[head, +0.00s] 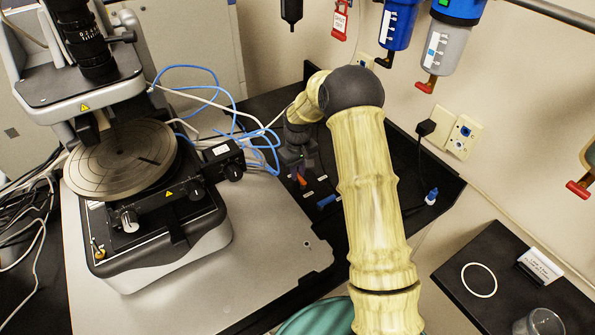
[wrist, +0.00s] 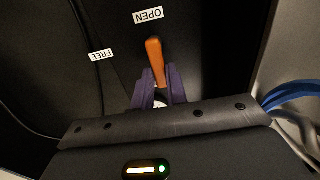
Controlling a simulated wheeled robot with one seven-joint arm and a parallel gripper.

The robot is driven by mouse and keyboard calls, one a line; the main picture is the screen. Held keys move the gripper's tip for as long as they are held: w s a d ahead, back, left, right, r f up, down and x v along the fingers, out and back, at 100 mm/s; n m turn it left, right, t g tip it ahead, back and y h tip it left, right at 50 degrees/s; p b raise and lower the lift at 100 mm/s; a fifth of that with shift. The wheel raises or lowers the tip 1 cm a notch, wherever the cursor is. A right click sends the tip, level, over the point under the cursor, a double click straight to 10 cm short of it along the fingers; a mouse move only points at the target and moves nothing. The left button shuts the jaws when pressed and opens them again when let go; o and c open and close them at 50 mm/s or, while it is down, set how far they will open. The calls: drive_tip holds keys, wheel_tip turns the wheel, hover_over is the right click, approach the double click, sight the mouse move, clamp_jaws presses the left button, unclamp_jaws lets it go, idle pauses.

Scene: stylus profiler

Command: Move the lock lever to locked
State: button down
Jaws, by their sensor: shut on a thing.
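The lock lever (wrist: 155,60) is an orange bar on a dark panel in the wrist view. Its free end points at a white label reading OPEN (wrist: 148,14); another label reading FREE (wrist: 101,55) is to its left. My gripper (wrist: 158,88) has its two purple fingers shut on the lever's lower part, one on each side. A small whitish round part shows between the fingers. In the head view a small bit of orange lever (head: 302,180) shows beneath my gripper (head: 297,172) on the black bench; my wrist hides much of it. No label reading LOCKED is legible.
The profiler (head: 165,215) with its round stage (head: 122,158) stands at left on a grey plate. Blue and white cables (head: 240,122) loop beside my wrist. Filters (head: 398,22) hang on the wall behind. A black side table (head: 520,300) is at lower right.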

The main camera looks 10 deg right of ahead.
drive_tip(key=shift+w, duration=0.1)
drive_tip(key=c, duration=1.4)
unclamp_jaws()
drive_tip(key=shift+r, duration=0.1)
wheel_tip(320, 180, up, 17)
drive_tip(key=b, duration=0.3)
drive_tip(key=shift+r, duration=0.1)
